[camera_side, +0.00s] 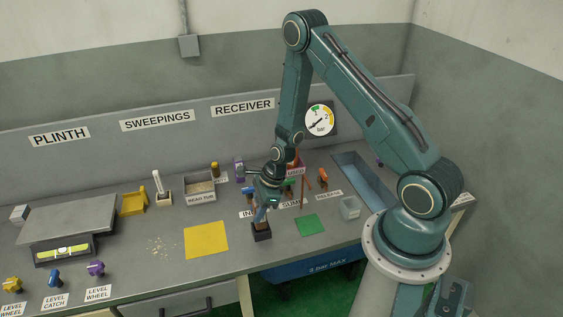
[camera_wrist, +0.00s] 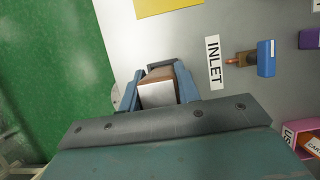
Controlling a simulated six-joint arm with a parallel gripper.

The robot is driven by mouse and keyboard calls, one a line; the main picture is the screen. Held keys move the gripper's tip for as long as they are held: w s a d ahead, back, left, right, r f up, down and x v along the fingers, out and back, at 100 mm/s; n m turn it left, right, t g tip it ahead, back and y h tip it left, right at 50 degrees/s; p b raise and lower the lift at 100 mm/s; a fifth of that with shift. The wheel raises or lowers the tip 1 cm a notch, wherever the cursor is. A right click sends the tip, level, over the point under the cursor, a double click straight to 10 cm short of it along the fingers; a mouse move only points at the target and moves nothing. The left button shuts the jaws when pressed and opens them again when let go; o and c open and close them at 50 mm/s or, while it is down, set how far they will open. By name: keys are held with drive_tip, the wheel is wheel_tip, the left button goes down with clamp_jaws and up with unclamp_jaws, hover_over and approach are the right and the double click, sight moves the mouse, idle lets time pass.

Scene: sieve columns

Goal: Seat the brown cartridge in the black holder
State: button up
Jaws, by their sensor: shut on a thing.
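The brown cartridge (camera_wrist: 158,91) shows in the wrist view as a brown block with a white face, between the two blue fingers of my gripper (camera_wrist: 159,88). My gripper is shut on it. In the side view my gripper (camera_side: 260,213) points down directly above the black holder (camera_side: 261,232), at the bench's front. The black holder also shows in the wrist view as a dark edge (camera_wrist: 160,66) just past the cartridge. The cartridge's lower end is at the holder's mouth; I cannot tell how deep it sits.
A yellow mat (camera_side: 206,240) lies left of the holder and a green mat (camera_side: 311,225) lies right. A bin (camera_side: 199,193) and a white column (camera_side: 160,184) stand behind. A blue valve (camera_wrist: 266,58) is near the INLET label (camera_wrist: 214,62). Pale grains (camera_side: 161,246) lie on the bench.

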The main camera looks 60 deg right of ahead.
drive_tip(key=shift+f, duration=1.9)
drive_tip(key=o, duration=1)
drive_tip(key=shift+f, duration=0.1)
drive_tip(key=v, duration=1.2)
drive_tip(key=shift+r, duration=0.2)
